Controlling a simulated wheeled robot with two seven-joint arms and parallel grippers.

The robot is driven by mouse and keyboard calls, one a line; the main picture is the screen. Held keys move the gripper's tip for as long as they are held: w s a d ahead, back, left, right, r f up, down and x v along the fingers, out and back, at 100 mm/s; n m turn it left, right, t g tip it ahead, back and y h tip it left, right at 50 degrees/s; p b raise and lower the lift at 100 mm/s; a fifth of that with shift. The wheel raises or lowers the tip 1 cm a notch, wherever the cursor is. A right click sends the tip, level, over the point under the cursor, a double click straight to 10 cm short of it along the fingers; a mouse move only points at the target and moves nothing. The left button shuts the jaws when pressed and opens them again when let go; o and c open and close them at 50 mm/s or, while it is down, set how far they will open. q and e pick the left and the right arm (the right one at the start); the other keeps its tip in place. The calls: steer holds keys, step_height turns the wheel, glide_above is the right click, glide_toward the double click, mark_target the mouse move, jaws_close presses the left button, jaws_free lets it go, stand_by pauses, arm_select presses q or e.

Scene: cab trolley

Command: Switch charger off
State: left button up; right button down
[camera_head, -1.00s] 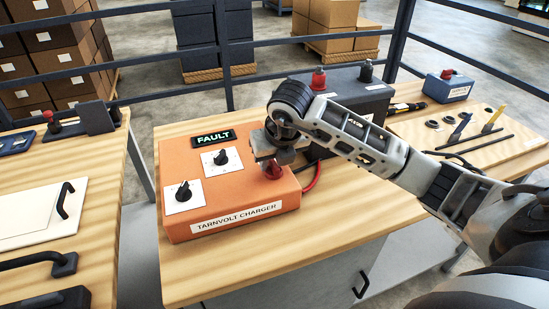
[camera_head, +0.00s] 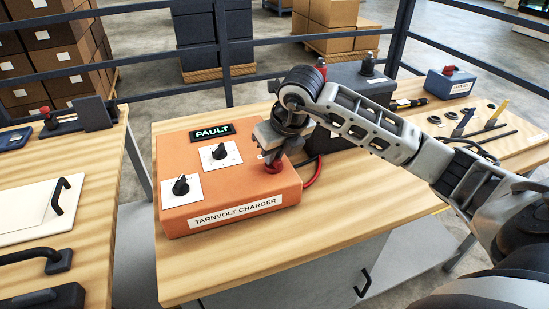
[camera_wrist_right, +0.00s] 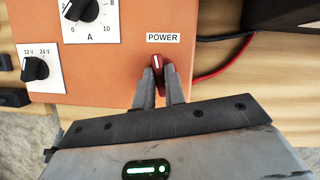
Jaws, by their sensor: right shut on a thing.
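The orange Tarnvolt charger (camera_head: 230,186) sits on the wooden bench, its display (camera_head: 212,132) reading FAULT in green. Two black knobs on white dials are on its top. My right gripper (camera_head: 271,160) is over the charger's right end. In the right wrist view, my right gripper (camera_wrist_right: 160,85) is shut on the red power switch (camera_wrist_right: 157,66), just below the POWER label (camera_wrist_right: 163,38). The switch's white mark points nearly straight up in that view, tilted slightly left. My left gripper is not in view.
A dark battery box (camera_head: 350,88) stands behind my right arm, with a red cable (camera_head: 315,172) running from the charger. A blue box (camera_head: 450,82) and small tools lie at the right. A railing runs behind the bench. The bench front is clear.

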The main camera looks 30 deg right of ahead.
steer(key=n+b, duration=0.1)
steer(key=n+y+b, duration=0.1)
steer(key=shift+d+f+n, duration=0.15)
steer(key=shift+n, duration=0.25)
steer(key=n+y+b, duration=0.1)
steer(key=n, duration=0.2)
steer(key=shift+n+b, duration=0.3)
steer(key=n+g+y, duration=0.1)
steer(key=n, duration=0.1)
steer(key=n+g+y+b, duration=0.1)
steer(key=n, duration=0.2)
steer(key=shift+w+d+r, duration=0.15)
steer(key=shift+w+r, duration=0.05)
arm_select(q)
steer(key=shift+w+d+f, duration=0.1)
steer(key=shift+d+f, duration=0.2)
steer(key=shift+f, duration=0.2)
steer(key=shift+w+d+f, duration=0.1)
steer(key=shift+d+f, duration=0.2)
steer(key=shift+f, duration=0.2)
arm_select(e)
steer(key=shift+n+g, duration=0.7)
steer(key=shift+n, duration=1.2)
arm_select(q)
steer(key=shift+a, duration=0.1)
arm_select(e)
steer(key=c, duration=1.5)
jaws_free()
steer(key=shift+o, duration=0.2)
